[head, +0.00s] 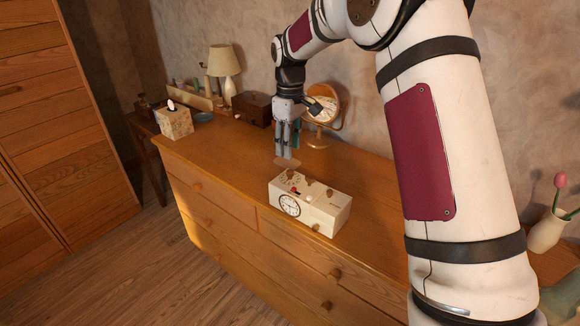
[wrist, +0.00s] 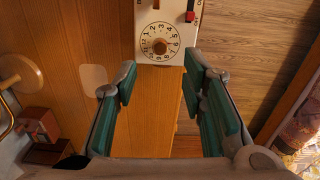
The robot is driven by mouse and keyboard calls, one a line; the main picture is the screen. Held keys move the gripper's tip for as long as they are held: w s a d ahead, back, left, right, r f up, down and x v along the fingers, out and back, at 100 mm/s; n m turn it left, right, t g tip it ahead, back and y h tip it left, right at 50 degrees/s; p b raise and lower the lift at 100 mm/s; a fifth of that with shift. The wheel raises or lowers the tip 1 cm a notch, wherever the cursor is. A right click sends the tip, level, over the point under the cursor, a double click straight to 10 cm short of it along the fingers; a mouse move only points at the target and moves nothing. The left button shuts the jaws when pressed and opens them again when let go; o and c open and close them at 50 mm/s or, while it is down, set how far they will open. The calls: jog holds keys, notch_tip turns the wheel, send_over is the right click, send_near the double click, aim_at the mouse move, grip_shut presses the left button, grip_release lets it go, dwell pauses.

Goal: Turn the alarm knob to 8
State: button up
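A cream alarm clock box (head: 325,212) with a round clock face on its front sits on the wooden dresser. In the wrist view the end of its top panel shows a brown alarm knob (wrist: 160,46) in the middle of a white numbered dial (wrist: 147,55). I cannot tell which number the knob points at. My gripper (head: 287,156) hangs pointing down above the dresser, behind the box in the head view. In the wrist view my gripper (wrist: 160,85) has its teal-padded fingers wide apart with nothing between them. The knob lies just beyond the fingertips, apart from them.
A red switch (wrist: 190,16) is beside the dial. A flat pale oval (wrist: 93,76) lies on the dresser (head: 215,160) near the box. A round mirror (head: 322,108) stands behind the gripper. A lamp (head: 224,63), a dark box (head: 253,108) and a tissue box (head: 174,122) are farther left.

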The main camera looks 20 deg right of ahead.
aim_at(290, 171)
notch_tip(290, 171, down, 8)
jog(key=shift+r, duration=0.2)
grip_shut()
